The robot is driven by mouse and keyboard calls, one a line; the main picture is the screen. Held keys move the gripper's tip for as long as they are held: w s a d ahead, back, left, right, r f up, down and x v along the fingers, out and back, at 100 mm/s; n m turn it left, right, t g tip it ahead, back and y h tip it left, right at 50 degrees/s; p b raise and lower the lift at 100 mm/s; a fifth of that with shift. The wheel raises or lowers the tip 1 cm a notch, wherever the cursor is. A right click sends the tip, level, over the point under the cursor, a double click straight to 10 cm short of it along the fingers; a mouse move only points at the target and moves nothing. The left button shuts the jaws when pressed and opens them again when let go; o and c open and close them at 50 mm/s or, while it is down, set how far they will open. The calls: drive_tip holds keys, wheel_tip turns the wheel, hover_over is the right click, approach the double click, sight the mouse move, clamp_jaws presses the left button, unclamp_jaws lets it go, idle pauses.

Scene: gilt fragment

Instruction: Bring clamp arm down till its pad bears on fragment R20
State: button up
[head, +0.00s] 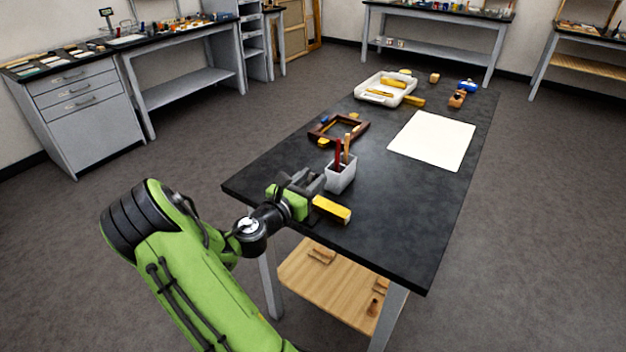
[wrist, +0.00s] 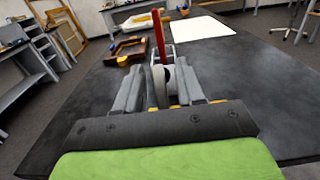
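My gripper (head: 312,182) is above the near left part of the black table. In the wrist view its two fingers (wrist: 160,90) stand apart, with grey and white shapes showing between and beyond them; I see nothing clearly gripped. A brown wooden frame (head: 362,133) lies farther along the table, with a blue part (head: 326,119) and yellow pieces at it; it also shows in the wrist view (wrist: 127,46). A yellow gilt block (head: 332,208) lies near my gripper. I cannot tell which piece is R20, and no clamp arm or pad can be made out clearly.
A pale cup (head: 341,178) holding a red and an orange stick stands right beside my gripper. A white sheet (head: 432,140) lies at right. A white tray (head: 372,95) with yellow pieces stands at the far end. The table's front right is clear.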

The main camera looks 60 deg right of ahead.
drive_tip(key=shift+s+d, duration=0.15)
drive_tip(key=shift+d, duration=0.6)
drive_tip(key=shift+c, duration=0.4)
clamp_jaws()
